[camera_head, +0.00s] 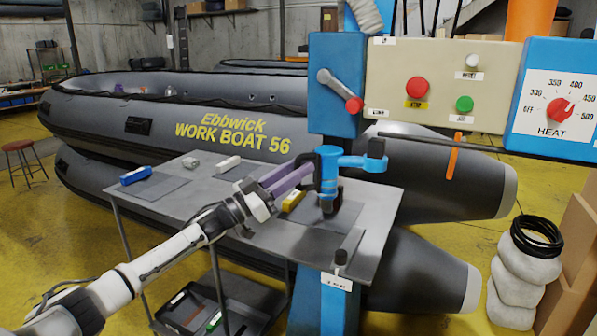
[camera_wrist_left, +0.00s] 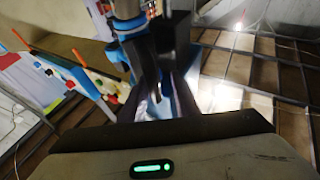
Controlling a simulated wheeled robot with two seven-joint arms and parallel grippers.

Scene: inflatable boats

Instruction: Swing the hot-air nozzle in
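The hot-air nozzle (camera_head: 328,172) is a blue upright body with a black lower end and a blue side arm (camera_head: 355,161) reaching right to a black block. It stands over the right part of the grey table, in front of the blue column. My left gripper (camera_head: 308,172) comes in from the left, its purple fingers at the nozzle's left side. In the left wrist view the dark fingers (camera_wrist_left: 160,85) stand apart with blue nozzle parts between and beyond them. Whether they grip is not clear. My right gripper is not in view.
The grey table (camera_head: 253,235) bears a blue block (camera_head: 135,175), a white block (camera_head: 229,164) and a yellow block (camera_head: 293,201). A control panel (camera_head: 440,85) with buttons and a HEAT dial (camera_head: 560,109) hangs above. A grey inflatable boat (camera_head: 150,115) lies behind.

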